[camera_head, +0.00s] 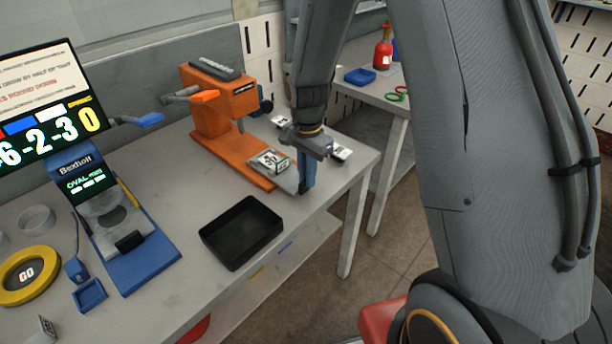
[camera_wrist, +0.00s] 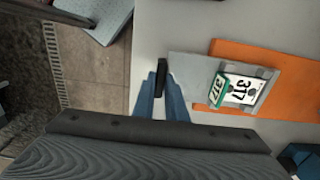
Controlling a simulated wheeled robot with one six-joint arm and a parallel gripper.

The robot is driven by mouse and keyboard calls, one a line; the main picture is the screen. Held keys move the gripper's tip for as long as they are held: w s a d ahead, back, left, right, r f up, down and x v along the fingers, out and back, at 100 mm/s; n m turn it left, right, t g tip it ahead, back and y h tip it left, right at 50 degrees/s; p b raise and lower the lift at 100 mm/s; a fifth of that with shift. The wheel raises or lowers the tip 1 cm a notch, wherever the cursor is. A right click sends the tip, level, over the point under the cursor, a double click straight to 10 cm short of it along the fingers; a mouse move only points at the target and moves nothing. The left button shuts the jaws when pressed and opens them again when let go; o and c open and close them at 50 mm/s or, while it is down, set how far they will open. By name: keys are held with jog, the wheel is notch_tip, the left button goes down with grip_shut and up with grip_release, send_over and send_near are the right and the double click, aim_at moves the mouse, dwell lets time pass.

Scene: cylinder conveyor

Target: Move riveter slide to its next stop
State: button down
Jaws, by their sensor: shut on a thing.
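The orange riveter (camera_head: 218,105) stands at the back of the grey table. Its orange base also shows in the wrist view (camera_wrist: 290,80). The grey slide plate (camera_wrist: 192,70) sits at the near end of that base, jutting past it toward the table edge. A white block marked 317 (camera_wrist: 245,90) with a green side lies on the slide; it also shows in the head view (camera_head: 270,161). My gripper (camera_head: 306,186), with blue fingers, points down at the slide's outer end. It is shut on the slide's black handle (camera_wrist: 162,76), partly hidden between the fingers.
An empty black tray (camera_head: 242,232) lies left of the slide near the table's front edge. A blue Bexholt device (camera_head: 150,262), a screen (camera_head: 40,95) and a yellow GO ring (camera_head: 28,292) are farther left. Another table (camera_head: 372,88) stands behind at right.

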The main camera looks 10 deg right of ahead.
jog(key=shift+s+d, duration=0.15)
jog(key=c, duration=1.8)
grip_release()
jog(key=shift+d, duration=0.15)
jog(key=shift+r, duration=0.1)
jog(key=shift+a+r, duration=0.2)
jog(key=shift+r, duration=0.05)
jog(key=shift+r+b, duration=1.1)
jog(key=shift+r, duration=2.45)
